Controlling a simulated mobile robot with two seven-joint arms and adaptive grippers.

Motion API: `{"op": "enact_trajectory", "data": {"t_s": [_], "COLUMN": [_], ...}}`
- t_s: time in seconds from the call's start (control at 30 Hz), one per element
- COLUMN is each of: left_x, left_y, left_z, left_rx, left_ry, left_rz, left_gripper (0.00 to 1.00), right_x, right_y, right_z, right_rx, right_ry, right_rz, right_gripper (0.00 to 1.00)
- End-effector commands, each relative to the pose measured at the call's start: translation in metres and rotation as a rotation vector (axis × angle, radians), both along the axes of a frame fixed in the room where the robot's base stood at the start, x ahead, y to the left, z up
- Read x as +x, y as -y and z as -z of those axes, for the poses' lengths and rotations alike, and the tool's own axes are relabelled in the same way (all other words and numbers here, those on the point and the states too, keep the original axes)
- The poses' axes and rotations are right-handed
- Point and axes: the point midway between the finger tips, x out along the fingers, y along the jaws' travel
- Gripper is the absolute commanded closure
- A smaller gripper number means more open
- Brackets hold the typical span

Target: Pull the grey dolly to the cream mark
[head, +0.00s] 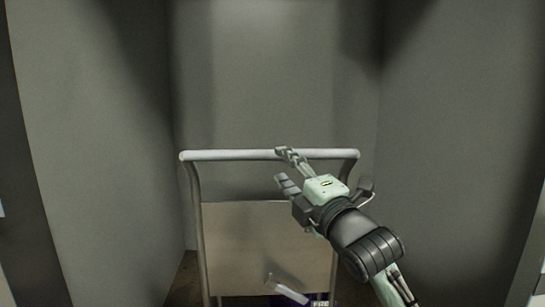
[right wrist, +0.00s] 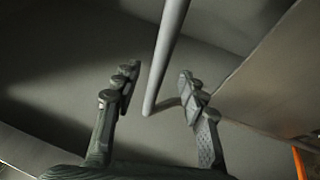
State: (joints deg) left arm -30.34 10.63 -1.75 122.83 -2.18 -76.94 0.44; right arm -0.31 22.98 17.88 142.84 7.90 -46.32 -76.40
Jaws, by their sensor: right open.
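The grey dolly (head: 190,210) stands in a recess, with a tubular frame, a beige panel (head: 265,240) and a horizontal push handle (head: 230,155) across its top. My right gripper (head: 283,169) is at the right half of the handle, its fingers apart. In the right wrist view the handle tube (right wrist: 167,50) runs between the two open fingers of the right gripper (right wrist: 157,88), with gaps visible at both sides. My left gripper is not in view. The cream mark is not in view.
Grey walls enclose the dolly at the left (head: 90,150), back (head: 270,80) and right (head: 455,150). A dark item with lettering (head: 320,302) and a pale object (head: 287,290) show low behind the frame. Brown floor (head: 183,280) shows at lower left.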

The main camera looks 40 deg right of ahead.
Motion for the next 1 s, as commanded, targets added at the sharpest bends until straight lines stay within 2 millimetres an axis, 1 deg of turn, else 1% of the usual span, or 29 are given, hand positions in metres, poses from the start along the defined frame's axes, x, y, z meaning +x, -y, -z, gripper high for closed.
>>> {"op": "enact_trajectory", "data": {"t_s": [0.07,0.23,0.3,0.4,0.53,0.67,0.9,1.0], "left_x": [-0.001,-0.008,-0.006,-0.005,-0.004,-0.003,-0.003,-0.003], "left_y": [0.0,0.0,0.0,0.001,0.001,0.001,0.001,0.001], "left_z": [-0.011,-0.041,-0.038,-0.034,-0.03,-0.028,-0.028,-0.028], "left_rx": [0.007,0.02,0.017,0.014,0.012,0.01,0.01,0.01], "left_ry": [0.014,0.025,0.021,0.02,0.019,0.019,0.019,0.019], "left_rz": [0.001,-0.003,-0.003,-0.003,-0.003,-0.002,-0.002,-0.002], "left_gripper": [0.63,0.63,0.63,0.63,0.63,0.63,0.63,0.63], "right_x": [0.007,0.023,0.037,0.052,0.064,0.07,0.07,0.07], "right_y": [0.001,0.004,0.006,0.009,0.01,0.011,0.011,0.011], "right_z": [0.003,-0.003,-0.008,-0.01,-0.011,-0.012,-0.012,-0.012], "right_rx": [0.001,0.003,0.006,0.005,0.005,0.004,0.003,0.004], "right_ry": [0.002,0.001,-0.001,-0.002,-0.003,-0.003,-0.004,-0.003], "right_rz": [0.001,0.001,0.001,0.001,0.001,0.001,0.001,0.001], "right_gripper": [0.58,0.58,0.58,0.58,0.58,0.58,0.58,0.71]}}
